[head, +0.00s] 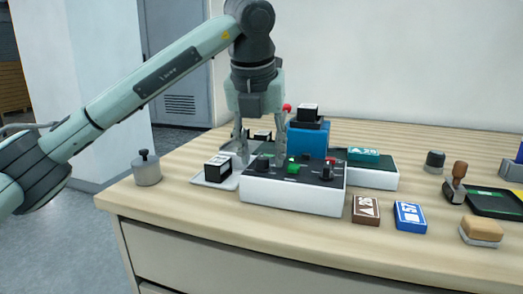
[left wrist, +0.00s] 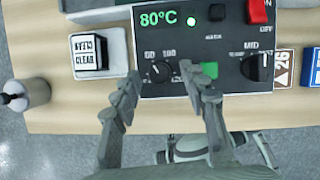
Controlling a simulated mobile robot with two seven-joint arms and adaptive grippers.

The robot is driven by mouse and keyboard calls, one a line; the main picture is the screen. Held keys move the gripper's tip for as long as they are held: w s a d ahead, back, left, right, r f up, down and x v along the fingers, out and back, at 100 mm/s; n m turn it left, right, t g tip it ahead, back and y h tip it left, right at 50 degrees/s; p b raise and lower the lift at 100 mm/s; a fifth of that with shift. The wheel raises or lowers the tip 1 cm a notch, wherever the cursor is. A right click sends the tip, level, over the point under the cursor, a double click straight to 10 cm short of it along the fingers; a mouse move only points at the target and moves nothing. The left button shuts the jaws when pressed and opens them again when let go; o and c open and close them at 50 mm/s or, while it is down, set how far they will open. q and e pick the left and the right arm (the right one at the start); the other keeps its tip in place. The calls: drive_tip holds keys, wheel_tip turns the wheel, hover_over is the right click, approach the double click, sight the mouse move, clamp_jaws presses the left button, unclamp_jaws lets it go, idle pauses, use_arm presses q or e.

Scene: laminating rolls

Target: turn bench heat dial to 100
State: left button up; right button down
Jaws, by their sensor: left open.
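The bench heat control box is white with a dark top panel (head: 252,178) and stands near the table's front edge. In the left wrist view its display (left wrist: 160,19) reads 80°C. The black heat dial (left wrist: 160,72) sits below the display, with marks for 60 and 100 above it and a small white pointer line. It also shows in the head view (head: 262,163). My left gripper (head: 262,152) points down over the dial. Its fingers are open (left wrist: 163,86), one either side of the dial, with gaps visible. Whether they reach its height is unclear. My right gripper is not in view.
A second dial marked MID (left wrist: 256,67), a green switch (left wrist: 209,70) and a red switch (left wrist: 259,11) share the panel. A stamp block marked CLEAR (left wrist: 88,52) stands left on a white tray. A grey weight (head: 147,168) is further left. Brown (head: 366,209) and blue (head: 410,217) blocks lie right.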

use_arm(q)
drive_tip(key=shift+f, duration=0.1)
clamp_jaws()
